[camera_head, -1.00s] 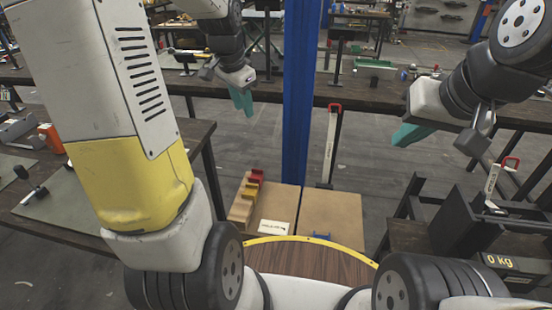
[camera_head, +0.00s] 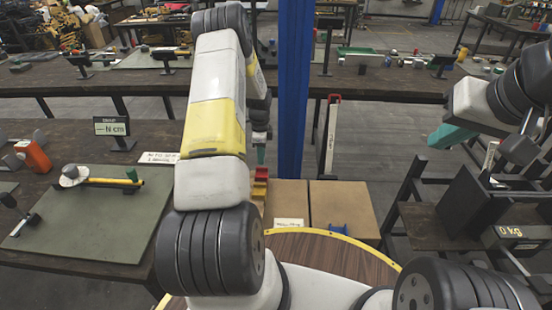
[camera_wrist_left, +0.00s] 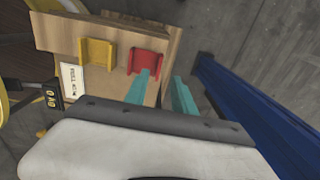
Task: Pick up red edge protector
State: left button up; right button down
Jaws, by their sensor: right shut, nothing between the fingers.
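The red edge protector (camera_wrist_left: 146,62) is a small U-shaped piece on a wooden stand, beside a yellow one. In the head view it shows as a small red patch (camera_head: 261,173) just below my left gripper (camera_head: 261,154), partly hidden by my left arm. In the left wrist view, my left gripper's teal fingers (camera_wrist_left: 160,76) are apart with nothing between them. The left finger's tip overlaps the protector's lower edge in the picture; I cannot tell whether it touches. My right gripper (camera_head: 449,135) is shut and empty, raised at the right.
The yellow edge protector (camera_wrist_left: 97,52) stands close on the left. A white label (camera_wrist_left: 70,82) is on the wooden stand. A blue post (camera_head: 293,90) rises right beside my left gripper. A blue piece (camera_head: 338,229) lies before a brown box (camera_head: 343,206).

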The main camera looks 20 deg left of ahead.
aim_at(262, 178)
pick_arm(q)
notch_tip(262, 178, down, 5)
jog(key=shift+d+f, duration=0.15)
jog(key=shift+c, duration=0.4)
grip_shut()
